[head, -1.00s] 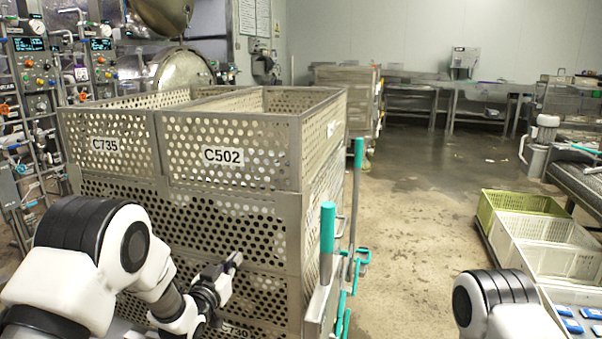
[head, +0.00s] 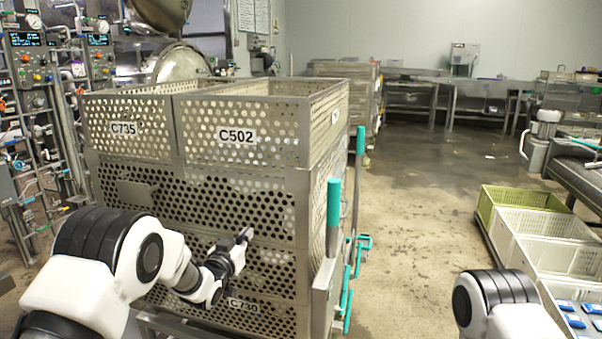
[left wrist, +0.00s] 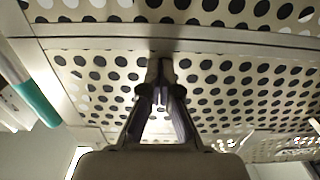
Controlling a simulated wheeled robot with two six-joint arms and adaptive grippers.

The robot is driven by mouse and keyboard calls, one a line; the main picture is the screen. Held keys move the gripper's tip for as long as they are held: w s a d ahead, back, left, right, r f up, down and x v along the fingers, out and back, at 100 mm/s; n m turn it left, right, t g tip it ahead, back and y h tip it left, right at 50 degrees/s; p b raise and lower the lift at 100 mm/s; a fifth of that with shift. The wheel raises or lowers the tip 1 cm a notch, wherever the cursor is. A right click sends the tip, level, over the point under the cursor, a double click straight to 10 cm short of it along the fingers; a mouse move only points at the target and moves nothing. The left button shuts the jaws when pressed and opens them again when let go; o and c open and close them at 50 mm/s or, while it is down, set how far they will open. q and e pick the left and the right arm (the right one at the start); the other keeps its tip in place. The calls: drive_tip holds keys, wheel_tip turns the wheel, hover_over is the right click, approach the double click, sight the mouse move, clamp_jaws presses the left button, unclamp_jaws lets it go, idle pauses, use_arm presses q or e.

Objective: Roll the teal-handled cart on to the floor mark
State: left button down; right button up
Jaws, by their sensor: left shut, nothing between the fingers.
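The teal-handled cart (head: 322,290) stands ahead of me, loaded with stacked perforated metal crates labelled C735, C502 and C730. Its teal handle grip (head: 334,203) stands upright at the near right corner; a teal grip also shows at the left of the left wrist view (left wrist: 37,103). My left gripper (head: 245,240) is in front of the crates' near face, left of the teal grip. In the left wrist view the gripper (left wrist: 160,68) is shut and empty, close to the perforated metal; I cannot tell whether it touches. My right gripper is outside the views. I see no floor mark.
A row of plastic crates (head: 545,226), some holding blue packs, stands at the right. Autoclave pipework and gauges (head: 40,100) crowd the left. The concrete floor (head: 420,200) between is open, with worktables (head: 460,82) at the back.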

use_arm(q)
drive_tip(key=b+x, duration=0.3)
drive_tip(key=x, duration=0.4)
drive_tip(key=shift+f, duration=0.2)
drive_tip(key=shift+a, duration=0.1)
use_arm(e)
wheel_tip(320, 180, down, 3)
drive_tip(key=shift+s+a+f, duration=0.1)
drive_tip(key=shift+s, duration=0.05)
use_arm(q)
drive_tip(key=shift+r, duration=0.1)
